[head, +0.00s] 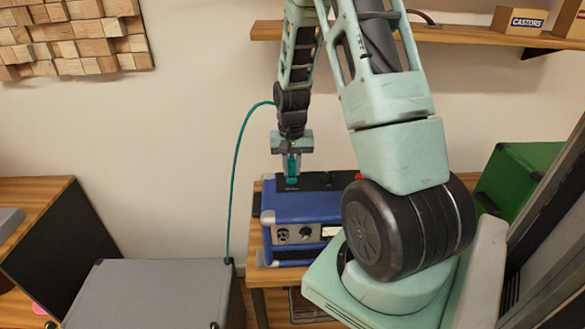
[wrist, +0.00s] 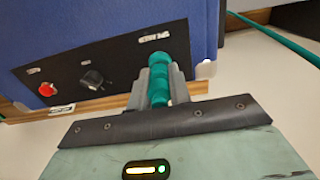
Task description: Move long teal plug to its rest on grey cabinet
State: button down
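The long teal plug (head: 292,167) stands upright at the black top panel of the blue amp (head: 295,207). My gripper (head: 291,175) is over that panel, its grey fingers around the plug. In the wrist view the ribbed teal plug (wrist: 159,78) sits between the fingers, which look closed on it. Its tip meets the panel by a small label; I cannot tell how deep it is seated. A teal cable (head: 236,165) arcs from near my gripper down to the right edge of the grey cabinet (head: 150,290). I cannot make out the plug's rest clearly on the cabinet.
A red button (wrist: 47,89) and a black knob (wrist: 92,79) are on the amp's panel. The amp stands on a wooden table (head: 259,278). A wooden shelf (head: 450,34) is above, and a green case (head: 520,170) is at right. The cabinet's top looks mostly clear.

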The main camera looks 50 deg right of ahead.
aim_at(292, 156)
jog(key=shift+r+p, duration=2.45)
jog(key=shift+r, duration=0.55)
jog(key=shift+s, duration=0.1)
